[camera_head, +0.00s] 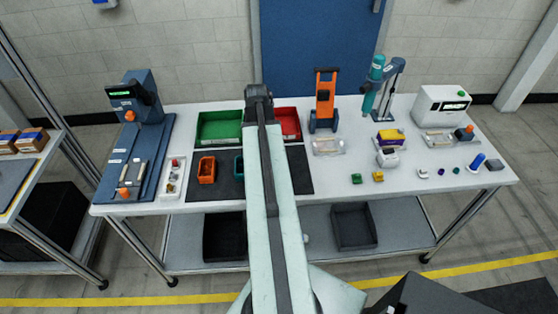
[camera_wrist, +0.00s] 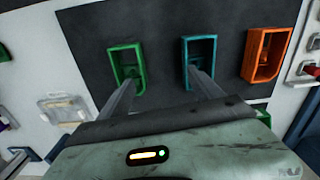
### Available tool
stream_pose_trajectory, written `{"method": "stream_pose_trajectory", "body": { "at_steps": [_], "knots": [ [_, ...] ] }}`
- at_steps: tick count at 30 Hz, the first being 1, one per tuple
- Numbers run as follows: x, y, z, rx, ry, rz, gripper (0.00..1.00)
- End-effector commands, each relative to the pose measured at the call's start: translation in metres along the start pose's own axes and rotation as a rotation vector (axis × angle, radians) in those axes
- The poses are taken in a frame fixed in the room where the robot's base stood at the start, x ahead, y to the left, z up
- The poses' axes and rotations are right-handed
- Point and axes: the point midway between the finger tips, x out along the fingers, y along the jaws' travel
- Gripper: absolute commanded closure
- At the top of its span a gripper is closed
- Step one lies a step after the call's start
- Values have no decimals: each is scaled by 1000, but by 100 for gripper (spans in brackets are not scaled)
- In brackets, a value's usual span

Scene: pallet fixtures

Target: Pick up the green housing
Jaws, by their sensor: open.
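The green housing (camera_wrist: 114,66), a small open-topped box, stands on the dark mat in the wrist view, left of centre. The arm hides it in the head view. A teal housing (camera_wrist: 185,62) stands to its right, with an orange housing (camera_wrist: 252,52) beyond. In the head view, the orange housing (camera_head: 207,170) and part of the teal housing (camera_head: 239,165) show left of my arm. My gripper (camera_wrist: 160,76) is open and empty. Its left fingertip overlaps the green housing in view and its right fingertip overlaps the teal one. Contact and height cannot be told.
The dark mat (camera_head: 300,178) lies on the white table (camera_head: 420,203). A green tray (camera_head: 221,118) and a red tray (camera_head: 291,137) stand behind it. A clear box (camera_head: 328,147) and several small parts stand right of the mat; a blue press (camera_head: 146,95) stands left.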

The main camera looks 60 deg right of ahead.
Motion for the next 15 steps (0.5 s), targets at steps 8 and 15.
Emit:
{"method": "stream_pose_trajectory", "body": {
  "at_steps": [8,15],
  "knots": [
    [-6,68,4,108,-6,-1,25],
    [21,67,4,107,-5,0,25]
  ]
}}
